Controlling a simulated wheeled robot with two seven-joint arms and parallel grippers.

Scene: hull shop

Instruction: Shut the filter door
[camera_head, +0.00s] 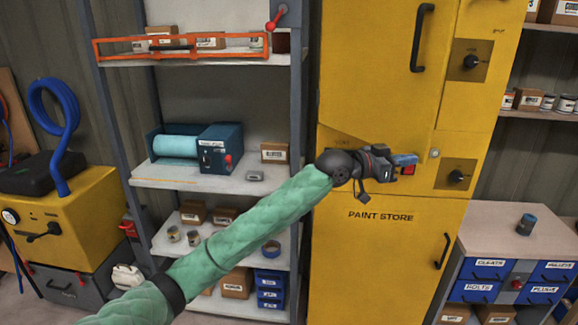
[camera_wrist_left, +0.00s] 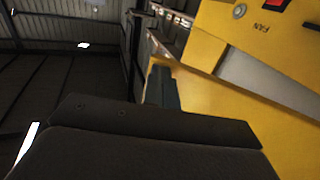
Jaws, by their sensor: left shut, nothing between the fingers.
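The tall yellow paint store cabinet (camera_head: 380,260) stands in the middle of the head view. A yellow panel with a slanted edge (camera_head: 350,137) lies across its middle, behind my left gripper; it may be the filter door, but its label is too small to read. In the left wrist view a grey strip (camera_wrist_left: 265,85) shows between yellow faces, beside the word FAN; I cannot tell how far any door stands open. My left gripper (camera_head: 408,164) is shut and empty in front of the cabinet's middle. Its dark body fills the bottom of the left wrist view. My right gripper is out of view.
Black handles (camera_head: 422,38) and dark knobs (camera_head: 470,61) stick out from the cabinet front. Shelves (camera_head: 225,179) with boxes and a blue machine stand to the left. A bench (camera_head: 495,222) with blue drawers and a small can stands to the right.

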